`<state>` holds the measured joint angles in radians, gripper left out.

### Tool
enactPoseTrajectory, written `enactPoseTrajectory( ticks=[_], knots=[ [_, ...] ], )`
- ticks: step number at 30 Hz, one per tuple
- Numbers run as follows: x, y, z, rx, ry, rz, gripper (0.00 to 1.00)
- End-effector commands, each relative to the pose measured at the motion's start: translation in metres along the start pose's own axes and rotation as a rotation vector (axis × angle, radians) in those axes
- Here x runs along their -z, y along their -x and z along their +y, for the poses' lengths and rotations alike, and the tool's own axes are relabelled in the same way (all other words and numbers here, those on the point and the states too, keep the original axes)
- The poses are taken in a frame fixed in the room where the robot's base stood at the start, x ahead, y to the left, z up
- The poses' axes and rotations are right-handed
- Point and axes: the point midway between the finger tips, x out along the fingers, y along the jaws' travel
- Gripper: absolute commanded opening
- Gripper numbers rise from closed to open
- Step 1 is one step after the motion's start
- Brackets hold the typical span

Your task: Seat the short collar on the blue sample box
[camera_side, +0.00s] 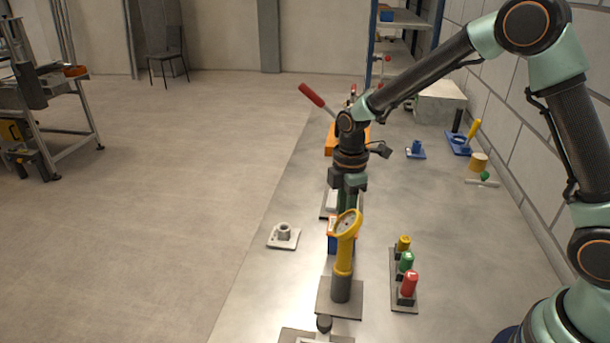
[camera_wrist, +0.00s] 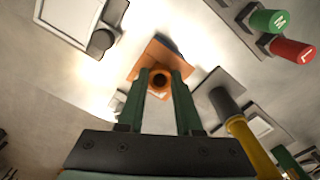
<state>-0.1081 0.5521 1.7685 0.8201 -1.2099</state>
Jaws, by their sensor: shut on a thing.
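The orange collar (camera_wrist: 152,57), with a square flange and a round tube, is between the two fingers of my gripper (camera_wrist: 161,76) in the wrist view. My gripper is shut on its tube. The blue sample box (camera_side: 333,247) is partly hidden behind a yellow gauge in the side view. The orange collar (camera_side: 331,222) shows at the box's top, below my gripper (camera_side: 346,208). In the wrist view a blue edge of the box (camera_wrist: 168,44) shows past the flange, and the rest is covered. I cannot tell whether the collar sits fully down or slightly tilted.
The yellow gauge (camera_side: 345,245) on a grey post and plate stands close in front of the box. A rack with yellow, green and red pegs (camera_side: 406,262) is to the right. A white block with a grey ring (camera_side: 284,235) is to the left, with clear table around it.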

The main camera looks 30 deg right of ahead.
Motion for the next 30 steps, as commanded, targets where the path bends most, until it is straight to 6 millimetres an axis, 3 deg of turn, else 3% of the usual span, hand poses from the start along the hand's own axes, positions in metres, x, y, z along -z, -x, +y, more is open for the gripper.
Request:
enactPoseTrajectory(
  ticks=[2,3,5,6,14,19,30],
  knots=[
    [0.000,0.000,0.000,0.000,0.000,0.000,0.00],
    [0.000,0.000,0.000,0.000,0.000,0.000,0.41],
    [0.000,0.000,0.000,0.000,0.000,0.000,0.64],
    [0.000,0.000,0.000,0.000,0.000,0.000,0.69],
    [0.000,0.000,0.000,0.000,0.000,0.000,0.69],
    [0.000,0.011,0.001,-0.003,0.000,0.001,0.69],
    [0.001,0.082,0.001,-0.006,0.000,0.002,0.69]
  ],
)
